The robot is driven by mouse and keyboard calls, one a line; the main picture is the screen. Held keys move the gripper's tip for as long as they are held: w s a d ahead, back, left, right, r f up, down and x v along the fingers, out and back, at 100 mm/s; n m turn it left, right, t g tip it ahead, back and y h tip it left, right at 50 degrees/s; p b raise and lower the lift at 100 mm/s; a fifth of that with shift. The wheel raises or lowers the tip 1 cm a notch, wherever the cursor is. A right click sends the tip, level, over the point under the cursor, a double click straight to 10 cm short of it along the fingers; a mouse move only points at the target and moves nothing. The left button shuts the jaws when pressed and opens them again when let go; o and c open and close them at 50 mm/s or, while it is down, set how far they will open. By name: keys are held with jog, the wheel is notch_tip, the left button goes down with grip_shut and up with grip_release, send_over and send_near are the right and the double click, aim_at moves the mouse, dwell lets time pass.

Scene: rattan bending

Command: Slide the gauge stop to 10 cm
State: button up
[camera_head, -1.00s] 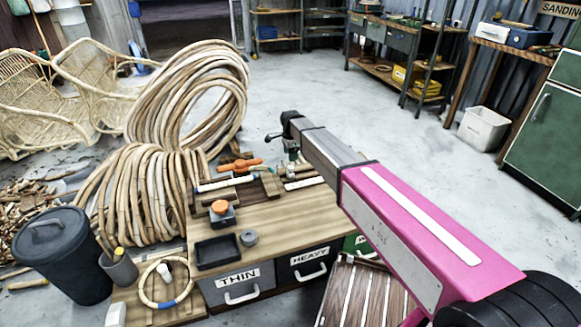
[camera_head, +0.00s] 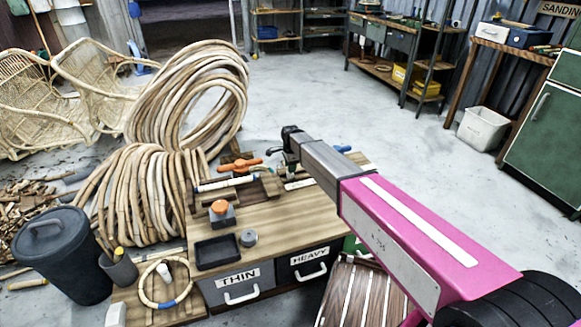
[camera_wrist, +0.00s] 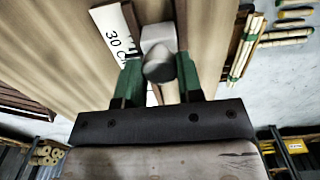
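My gripper (camera_head: 291,160) is over the back right part of the wooden bench top. In the wrist view its two green fingers (camera_wrist: 158,78) stand apart on either side of a pale grey block with a dark rounded knob (camera_wrist: 159,62), which looks like the gauge stop. Whether the fingers touch it cannot be made out. A white scale (camera_wrist: 116,38) marked "30 C" lies just left of the block; the rest of its marking is cut off or hidden. In the head view the stop is hidden behind my gripper and arm, and only part of a pale strip (camera_head: 300,184) shows.
The bench top (camera_head: 290,217) holds an orange-handled tool (camera_head: 240,164), an orange-knobbed block (camera_head: 221,212), a black tray (camera_head: 217,251) and a grey round piece (camera_head: 249,238). Coiled rattan (camera_head: 135,195) stands close on the left. Open floor lies behind the bench.

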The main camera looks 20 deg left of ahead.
grip_shut()
jog(key=w+d, duration=0.4)
jog(key=d, duration=0.1)
jog(key=w+d, duration=0.4)
jog(key=d, duration=0.1)
jog(key=w+d, duration=0.5)
jog(key=shift+d, duration=0.15)
jog(key=o, duration=1)
grip_release()
jog(key=shift+c, duration=0.2)
notch_tip(320, 180, up, 11)
jog(key=s+d+f+n, duration=0.1)
jog(key=s+d+n, duration=0.1)
jog(key=s+d, duration=0.65)
jog(key=s+d+f+n, duration=0.2)
jog(key=s+d, duration=0.2)
jog(key=d, duration=1)
jog(key=s+d+n, duration=0.6)
jog(key=s+d, duration=1.2)
jog(key=s, duration=0.2)
jog(key=shift+d, duration=0.35)
